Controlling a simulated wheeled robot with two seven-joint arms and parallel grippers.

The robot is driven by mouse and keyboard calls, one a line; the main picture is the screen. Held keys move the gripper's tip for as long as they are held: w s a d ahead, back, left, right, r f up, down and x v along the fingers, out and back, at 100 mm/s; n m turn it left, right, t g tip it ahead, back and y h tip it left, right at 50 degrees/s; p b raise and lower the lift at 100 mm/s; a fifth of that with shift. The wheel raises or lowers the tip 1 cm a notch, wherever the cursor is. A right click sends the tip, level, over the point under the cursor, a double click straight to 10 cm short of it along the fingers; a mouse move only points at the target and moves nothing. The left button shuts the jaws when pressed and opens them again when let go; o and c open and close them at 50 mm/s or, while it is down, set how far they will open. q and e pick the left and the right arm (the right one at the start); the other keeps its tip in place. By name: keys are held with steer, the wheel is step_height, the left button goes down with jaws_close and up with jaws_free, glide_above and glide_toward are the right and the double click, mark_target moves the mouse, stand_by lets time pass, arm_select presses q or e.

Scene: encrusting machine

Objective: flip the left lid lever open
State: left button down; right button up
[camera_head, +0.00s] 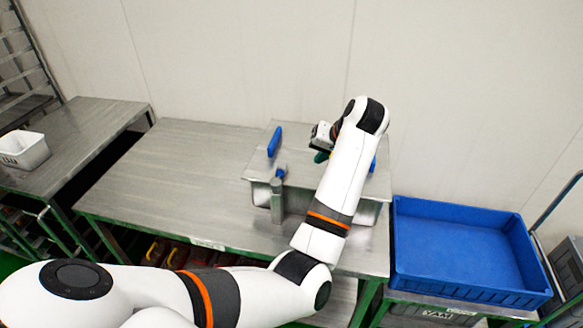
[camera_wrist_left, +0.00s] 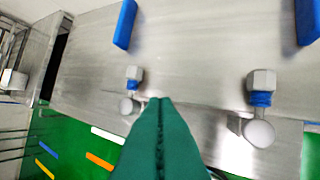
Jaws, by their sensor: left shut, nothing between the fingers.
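The steel box-shaped machine (camera_head: 262,165) stands on the steel table. Its left blue lever (camera_head: 274,141) stands up at the left of the lid and also shows at the top of the left wrist view (camera_wrist_left: 125,24). A second blue lever (camera_head: 372,165) is partly hidden behind my left arm and shows at the upper right of the left wrist view (camera_wrist_left: 307,20). My left gripper (camera_head: 321,156) is above the lid, right of the left lever and apart from it. Its green fingers (camera_wrist_left: 160,105) are together and empty. My right gripper is not seen.
In the left wrist view, hex-headed fittings with blue collars (camera_wrist_left: 133,76) (camera_wrist_left: 261,86) sit along the machine's front edge. A blue tray (camera_head: 455,245) stands at the right. A white bin (camera_head: 22,149) is on the left table. The steel table (camera_head: 165,175) is clear left of the machine.

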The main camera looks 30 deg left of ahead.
mark_target(279, 177)
arm_select(q)
steer(key=p+x, duration=0.2)
steer(key=x, duration=0.7)
steer(key=shift+a+f, duration=0.15)
steer(key=shift+a, duration=0.05)
steer(key=a, duration=0.1)
steer(key=a+p, duration=0.1)
steer(key=s+a+f, duration=0.1)
steer(key=shift+p, duration=0.3)
steer(key=shift+s+a+f, duration=0.2)
steer(key=shift+a, duration=0.25)
steer(key=shift+a, duration=0.15)
